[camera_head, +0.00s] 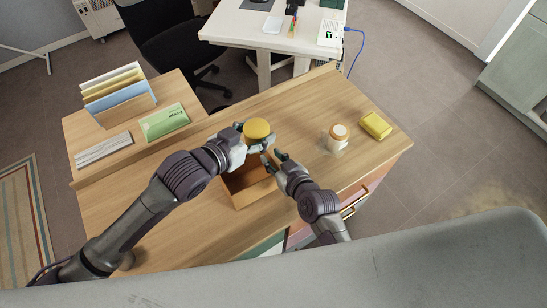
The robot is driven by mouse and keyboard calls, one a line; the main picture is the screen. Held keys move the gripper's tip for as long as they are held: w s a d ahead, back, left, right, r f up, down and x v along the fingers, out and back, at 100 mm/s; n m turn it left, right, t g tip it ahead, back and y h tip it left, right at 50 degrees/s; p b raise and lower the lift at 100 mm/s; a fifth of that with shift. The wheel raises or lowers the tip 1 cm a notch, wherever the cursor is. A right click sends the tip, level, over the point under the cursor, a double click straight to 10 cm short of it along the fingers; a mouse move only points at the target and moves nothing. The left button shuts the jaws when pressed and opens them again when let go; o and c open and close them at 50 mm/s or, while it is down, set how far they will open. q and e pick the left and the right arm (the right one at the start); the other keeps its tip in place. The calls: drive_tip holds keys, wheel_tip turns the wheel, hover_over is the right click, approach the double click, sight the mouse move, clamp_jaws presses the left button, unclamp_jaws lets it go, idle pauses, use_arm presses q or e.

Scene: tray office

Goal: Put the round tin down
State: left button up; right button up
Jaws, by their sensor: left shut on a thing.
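The round tin (256,129) has a yellow top and is in my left gripper (256,139). The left gripper is shut on it, above the far side of an open wooden box (236,188) on the desk. The tin's lower part is hidden by the fingers, and I cannot tell whether it touches anything below. My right gripper (273,158) is just below and right of the tin in the picture, over the box. Its fingers are apart with nothing visible between them.
On the wooden desk (300,110), a white jar with a tan lid (338,134) and a yellow block-like item (375,125) stand to the right. A file holder (122,103), a green packet (164,121) and a grey striped item (103,148) are at the left.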

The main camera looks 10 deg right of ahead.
clamp_jaws()
use_arm(q)
drive_tip(key=shift+d+f+n, duration=0.2)
drive_tip(key=shift+f+n, duration=0.15)
drive_tip(key=shift+n, duration=0.05)
drive_tip(key=shift+s+f+n+t+y, duration=0.15)
drive_tip(key=shift+f+n+t+y, duration=0.6)
drive_tip(key=shift+n+t+y, duration=0.25)
drive_tip(key=n+y, duration=0.1)
drive_tip(key=n+t+y, duration=0.1)
drive_tip(key=shift+s+a+f+y, duration=0.15)
drive_tip(key=shift+a+f+y, duration=0.15)
drive_tip(key=shift+a+f, duration=0.1)
drive_tip(key=n+y, duration=0.1)
drive_tip(key=a+n, duration=0.1)
drive_tip(key=a+t+y, duration=0.1)
drive_tip(key=shift+s+f+n+y, duration=0.2)
drive_tip(key=shift+s+n+y, duration=0.1)
drive_tip(key=shift+n, duration=0.1)
wheel_tip(320, 180, down, 10)
drive_tip(key=shift+a+y, duration=0.2)
drive_tip(key=shift+y, duration=0.1)
